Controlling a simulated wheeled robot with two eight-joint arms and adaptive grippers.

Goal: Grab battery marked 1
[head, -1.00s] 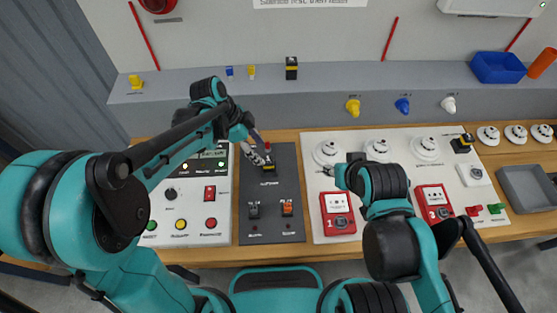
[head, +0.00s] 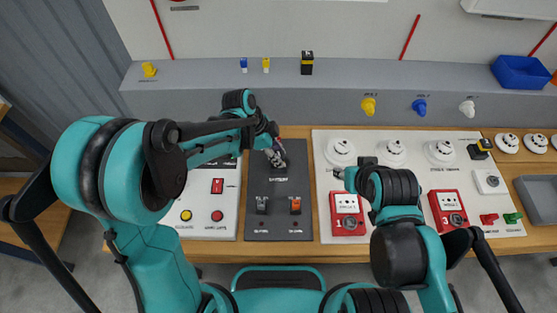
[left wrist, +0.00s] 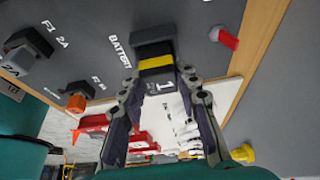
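Battery 1 (left wrist: 156,66), a dark block with a yellow band and a white "1", stands at the BATTERY marking on the dark panel (head: 258,218). In the head view my gripper mostly covers it. My left gripper (left wrist: 164,84) is over it, its two fingers spread on either side of the battery's near end. The fingers look open; contact is not clear. The left gripper also shows in the head view (head: 277,157). My right gripper (head: 341,173) is low over the white detector panel, its fingers mostly hidden behind its own arm.
Another black and yellow block (head: 307,63) stands on the grey ledge, and another (head: 480,148) at the right of the white panel. Fuse-like switches (head: 295,205) sit on the dark panel near the front. Red call points (head: 347,213) and round detectors (head: 341,151) lie to the right.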

